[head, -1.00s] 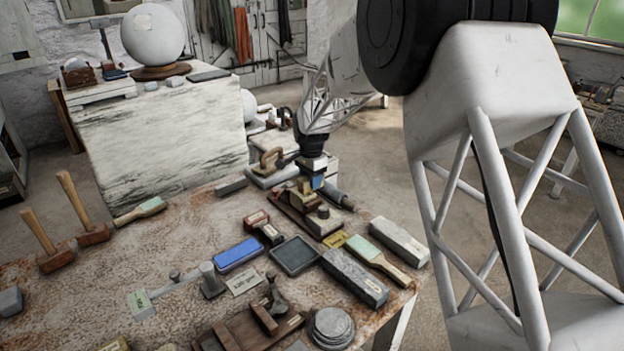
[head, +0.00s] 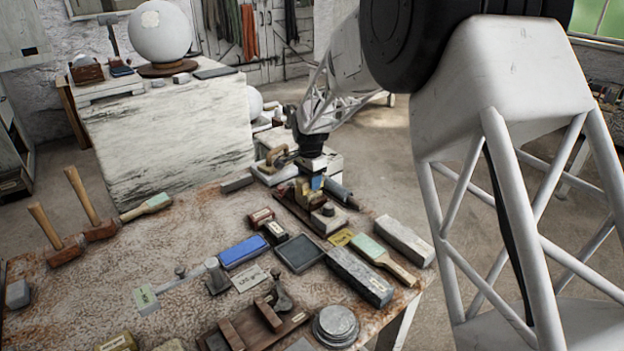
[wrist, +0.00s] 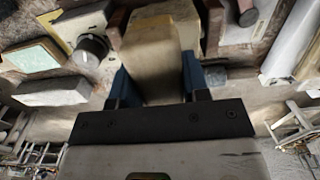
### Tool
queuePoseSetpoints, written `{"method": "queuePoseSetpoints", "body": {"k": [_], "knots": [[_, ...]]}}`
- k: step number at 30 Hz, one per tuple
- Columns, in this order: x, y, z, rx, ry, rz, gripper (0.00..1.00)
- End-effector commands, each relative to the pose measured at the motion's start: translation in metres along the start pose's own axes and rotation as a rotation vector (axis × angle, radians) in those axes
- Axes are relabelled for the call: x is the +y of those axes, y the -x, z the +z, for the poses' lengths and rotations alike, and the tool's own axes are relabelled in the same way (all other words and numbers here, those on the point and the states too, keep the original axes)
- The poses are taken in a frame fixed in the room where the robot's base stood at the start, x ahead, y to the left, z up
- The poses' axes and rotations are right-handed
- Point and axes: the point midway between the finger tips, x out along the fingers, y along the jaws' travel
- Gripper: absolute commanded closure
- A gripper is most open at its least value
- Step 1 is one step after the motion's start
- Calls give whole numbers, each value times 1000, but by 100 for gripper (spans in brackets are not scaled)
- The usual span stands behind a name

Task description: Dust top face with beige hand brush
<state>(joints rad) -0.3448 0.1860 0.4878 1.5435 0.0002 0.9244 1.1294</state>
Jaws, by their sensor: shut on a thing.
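My gripper (head: 315,184) is over the far side of the rusty worktable, near its back edge. In the wrist view its blue fingers (wrist: 156,82) are shut on a beige, block-shaped thing, apparently the beige hand brush (wrist: 151,48). The fingers lie on either side of it. Its bristles cannot be made out, and I cannot tell whether it touches the table. A large white plaster block (head: 165,135) stands on the floor behind the table. Its top carries a pale sphere (head: 160,32) on a round brown base.
A green-topped wooden tool (head: 378,254), a long grey block (head: 360,277) and a dark tray (head: 299,253) lie close to my gripper. A blue block (head: 243,251) lies further left. Two mallets (head: 68,250) stand at the left.

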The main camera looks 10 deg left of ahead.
Motion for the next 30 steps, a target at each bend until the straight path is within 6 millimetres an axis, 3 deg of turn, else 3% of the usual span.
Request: {"method": "queuePoseSetpoints", "body": {"k": [9, 30], "knots": [[0, 0, 13, 0, 1, 0, 77], [0, -1, 10, 0, 0, 0, 77]]}}
